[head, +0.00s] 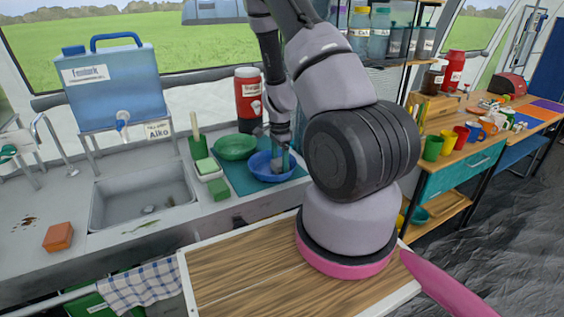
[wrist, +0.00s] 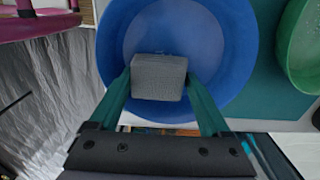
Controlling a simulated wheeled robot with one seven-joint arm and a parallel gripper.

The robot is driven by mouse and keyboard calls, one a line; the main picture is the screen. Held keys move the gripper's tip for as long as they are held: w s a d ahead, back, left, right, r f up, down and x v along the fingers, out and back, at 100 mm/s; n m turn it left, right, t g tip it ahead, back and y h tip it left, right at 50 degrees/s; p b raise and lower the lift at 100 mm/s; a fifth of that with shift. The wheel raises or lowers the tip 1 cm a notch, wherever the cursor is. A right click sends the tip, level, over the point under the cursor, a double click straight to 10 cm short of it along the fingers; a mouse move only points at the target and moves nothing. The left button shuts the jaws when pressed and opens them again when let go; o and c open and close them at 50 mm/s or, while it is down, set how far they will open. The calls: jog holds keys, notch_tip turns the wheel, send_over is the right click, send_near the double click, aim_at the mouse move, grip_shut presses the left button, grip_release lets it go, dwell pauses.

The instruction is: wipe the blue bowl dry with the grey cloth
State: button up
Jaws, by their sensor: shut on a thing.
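The blue bowl (head: 262,172) stands on a teal mat on the counter, to the right of the sink. It also fills the upper middle of the wrist view (wrist: 225,40). My gripper (wrist: 158,85) is shut on the grey cloth (wrist: 158,75), a folded block held between the two teal fingers. The cloth is over or inside the bowl; in the head view the cloth (head: 277,165) shows small at the fingertips, within the bowl's outline. I cannot tell whether it touches the bowl's surface.
A green bowl (head: 235,147) stands just left of and behind the blue bowl on the teal mat (head: 240,186). A red container (head: 249,98) stands behind. My arm hides the counter to the right.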

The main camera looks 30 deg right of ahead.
jog(key=shift+a, duration=1.35)
jog(key=shift+d+f, duration=0.2)
jog(key=shift+d, duration=1.65)
jog(key=shift+r, duration=3.05)
jog(key=shift+r, duration=1.5)
